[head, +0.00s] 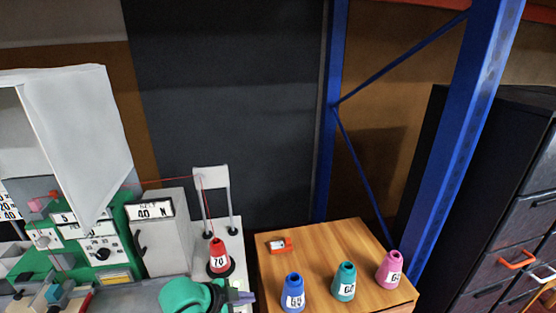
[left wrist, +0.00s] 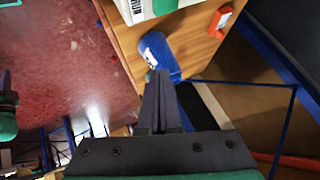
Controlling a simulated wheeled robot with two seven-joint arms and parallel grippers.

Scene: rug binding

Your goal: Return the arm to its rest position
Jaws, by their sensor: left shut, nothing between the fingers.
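My left arm, teal, comes in at the bottom of the head view, with its left gripper (head: 241,297) near the white stand, left of the wooden table. In the left wrist view the gripper's dark fingers (left wrist: 160,100) are together with nothing between them. The fingertips overlap the lower end of a blue cone (left wrist: 158,52) in that picture; whether they touch it I cannot tell. In the head view the blue cone (head: 292,292) stands upright on the table, apart from the gripper. My right gripper is not in view.
A teal cone (head: 344,281), a pink cone (head: 389,269) and a small orange-red item (head: 279,245) are on the wooden table (head: 325,244). A red cone (head: 219,256) sits on a white stand. A blue rack post (head: 470,130) and dark drawers (head: 510,220) stand right.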

